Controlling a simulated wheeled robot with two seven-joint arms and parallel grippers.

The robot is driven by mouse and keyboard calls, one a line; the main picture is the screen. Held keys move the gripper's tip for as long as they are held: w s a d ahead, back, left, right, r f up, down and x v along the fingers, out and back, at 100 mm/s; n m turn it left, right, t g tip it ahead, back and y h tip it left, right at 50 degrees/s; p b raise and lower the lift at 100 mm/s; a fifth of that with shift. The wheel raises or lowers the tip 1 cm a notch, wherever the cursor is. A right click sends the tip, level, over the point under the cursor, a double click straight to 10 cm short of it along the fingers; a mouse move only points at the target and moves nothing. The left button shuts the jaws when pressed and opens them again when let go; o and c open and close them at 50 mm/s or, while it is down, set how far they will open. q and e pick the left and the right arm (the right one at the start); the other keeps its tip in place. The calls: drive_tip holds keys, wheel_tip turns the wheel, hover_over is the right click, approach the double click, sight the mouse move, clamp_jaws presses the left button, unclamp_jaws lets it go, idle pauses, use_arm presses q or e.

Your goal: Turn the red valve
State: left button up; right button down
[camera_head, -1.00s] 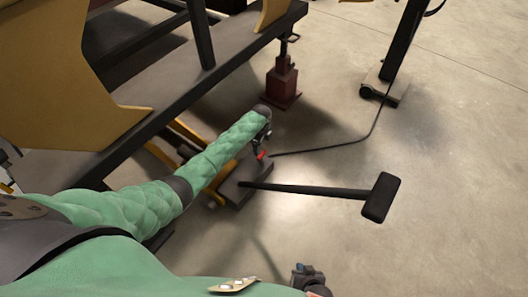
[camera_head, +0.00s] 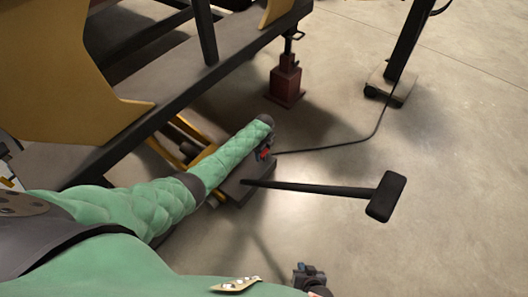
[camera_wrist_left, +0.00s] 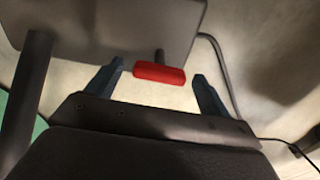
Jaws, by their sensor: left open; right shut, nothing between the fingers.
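The red valve (camera_wrist_left: 160,73) is a short red bar on a thin dark stem, in front of a grey box (camera_wrist_left: 120,25) in the left wrist view. In the head view only a bit of the valve (camera_head: 264,154) shows beside the end of my left arm. My left gripper (camera_wrist_left: 158,84) is open, with one finger on each side of the valve in the picture. Small gaps show at both ends; I cannot tell the depth between fingertips and bar. My right gripper (camera_head: 309,274) is shut and empty at the bottom of the head view, away from the valve.
A black hammer-shaped tool (camera_head: 383,197) has its long handle reaching to the grey box. A dark red jack (camera_head: 286,80) stands behind, under a dark beam (camera_head: 170,85). A black cable (camera_head: 368,140) runs to a stand (camera_head: 390,88). The floor at right is clear.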

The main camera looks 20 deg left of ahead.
use_arm(q)
drive_tip(key=c, duration=1)
